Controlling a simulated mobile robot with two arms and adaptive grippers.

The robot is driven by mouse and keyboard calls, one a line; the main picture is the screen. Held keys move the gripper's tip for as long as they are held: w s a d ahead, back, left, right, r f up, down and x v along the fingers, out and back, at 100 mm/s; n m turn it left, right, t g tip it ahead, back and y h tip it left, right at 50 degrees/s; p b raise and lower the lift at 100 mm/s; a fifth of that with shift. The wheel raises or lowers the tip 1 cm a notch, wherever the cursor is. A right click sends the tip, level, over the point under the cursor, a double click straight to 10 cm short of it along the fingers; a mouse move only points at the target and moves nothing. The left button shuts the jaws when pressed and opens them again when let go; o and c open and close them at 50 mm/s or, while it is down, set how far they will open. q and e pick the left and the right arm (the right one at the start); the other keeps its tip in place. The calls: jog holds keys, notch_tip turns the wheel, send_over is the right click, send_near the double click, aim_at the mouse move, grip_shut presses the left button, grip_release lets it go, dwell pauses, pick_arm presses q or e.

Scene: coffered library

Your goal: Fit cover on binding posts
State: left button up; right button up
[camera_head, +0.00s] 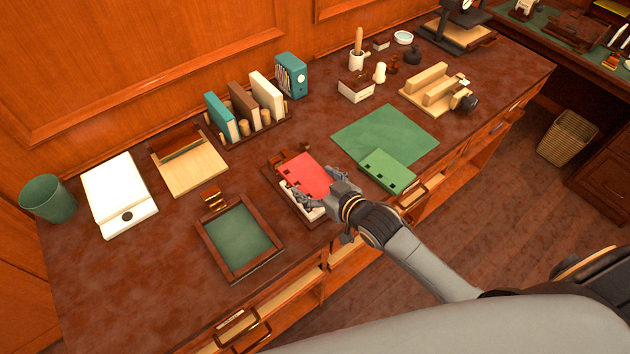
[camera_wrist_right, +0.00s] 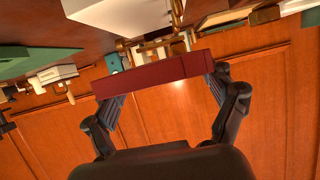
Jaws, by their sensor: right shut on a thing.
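My right gripper (camera_head: 321,191) is shut on a flat red cover (camera_head: 303,173), holding it by opposite edges. The cover is over a white page stack (camera_head: 315,215) in a dark wooden jig (camera_head: 272,172) at the table's middle. In the right wrist view the cover (camera_wrist_right: 150,83) shows edge-on between both fingers. Brass posts (camera_wrist_right: 176,12) and a white block (camera_wrist_right: 112,14) appear beyond it there. Whether the posts pass through the cover's holes I cannot tell. A green cover (camera_head: 388,171) with dark notches lies to the right. My left gripper is not in view.
A wooden tray with a green base (camera_head: 240,238) is left of the jig. A green mat (camera_head: 385,135) lies behind the green cover. A book rack (camera_head: 225,143) and a wooden press (camera_head: 425,90) stand farther back. The front left tabletop is clear.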

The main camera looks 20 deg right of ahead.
jog(key=shift+f+b, duration=0.85)
jog(key=shift+f, duration=1.55)
dwell(1.5)
jog(key=o, duration=1)
jog(key=shift+o, duration=0.2)
jog(key=shift+r+p, duration=3.05)
jog(key=shift+p, duration=0.25)
